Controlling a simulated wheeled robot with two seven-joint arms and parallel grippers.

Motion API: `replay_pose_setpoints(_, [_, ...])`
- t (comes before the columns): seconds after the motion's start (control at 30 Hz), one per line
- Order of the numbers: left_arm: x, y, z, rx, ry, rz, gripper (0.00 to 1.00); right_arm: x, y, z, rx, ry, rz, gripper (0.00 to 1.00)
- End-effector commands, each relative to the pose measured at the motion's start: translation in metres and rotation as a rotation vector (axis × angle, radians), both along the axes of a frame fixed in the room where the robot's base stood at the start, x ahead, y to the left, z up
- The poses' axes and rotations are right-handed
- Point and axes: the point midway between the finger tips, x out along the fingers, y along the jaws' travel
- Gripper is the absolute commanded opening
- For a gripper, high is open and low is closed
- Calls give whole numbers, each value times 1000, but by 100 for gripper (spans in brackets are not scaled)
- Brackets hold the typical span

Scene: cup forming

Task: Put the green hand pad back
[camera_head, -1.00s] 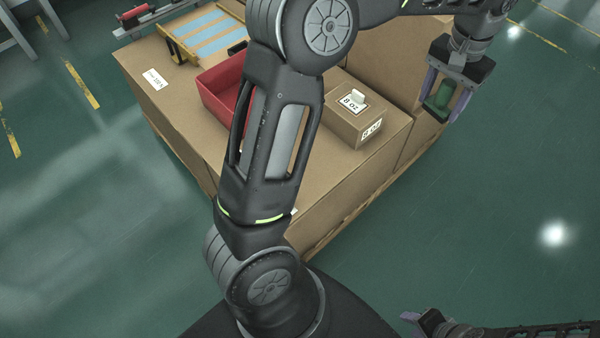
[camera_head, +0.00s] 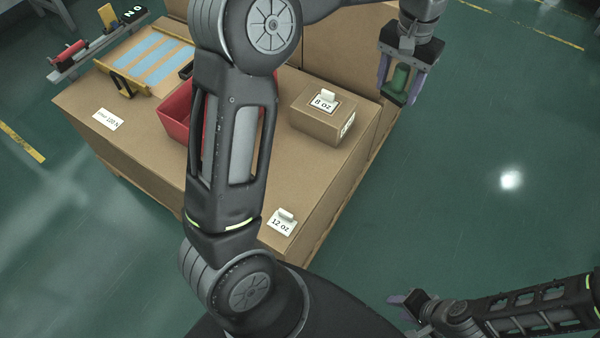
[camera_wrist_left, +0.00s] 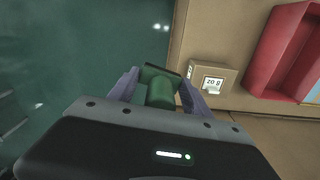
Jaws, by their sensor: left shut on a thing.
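The green hand pad (camera_head: 401,78) is between the purple fingers of my left gripper (camera_head: 397,95), which is shut on it. They are in the air over the green floor, off the right side of the cardboard boxes. The pad also shows in the left wrist view (camera_wrist_left: 158,88), with a finger on each side. A dark rail (camera_head: 88,56) at the upper left carries a red part (camera_head: 68,54) and a yellow part (camera_head: 107,17). My right gripper (camera_head: 402,304) is low in the head view, apart from everything; its opening is unclear.
A small "8 oz" carton (camera_head: 318,121), a red bin (camera_head: 175,112) and a yellow-framed board with blue strips (camera_head: 150,62) rest on the large cardboard surface (camera_head: 95,90). My left arm hides part of the bin.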

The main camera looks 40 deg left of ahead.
Motion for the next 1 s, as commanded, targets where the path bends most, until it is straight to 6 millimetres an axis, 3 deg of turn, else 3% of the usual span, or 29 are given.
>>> replay_pose_setpoints(0.17, [-2,8,-11,-1,0,-1,10,0,0,-8,0,0,0,36])
replay_pose_setpoints(0.27, [-7,22,-30,-3,1,-8,10,0,0,-22,0,-1,-1,36])
replay_pose_setpoints(0.47, [-31,69,-93,-7,3,-38,10,1,-1,-66,-2,-1,-5,36])
replay_pose_setpoints(0.7, [-77,129,-179,-7,0,-95,10,3,-3,-125,-4,-3,-11,36])
replay_pose_setpoints(0.83, [-100,149,-211,-3,-1,-123,10,4,-3,-145,-6,-4,-14,36])
replay_pose_setpoints(1.0, [-116,161,-228,1,-2,-144,10,4,-4,-155,-6,-5,-15,36])
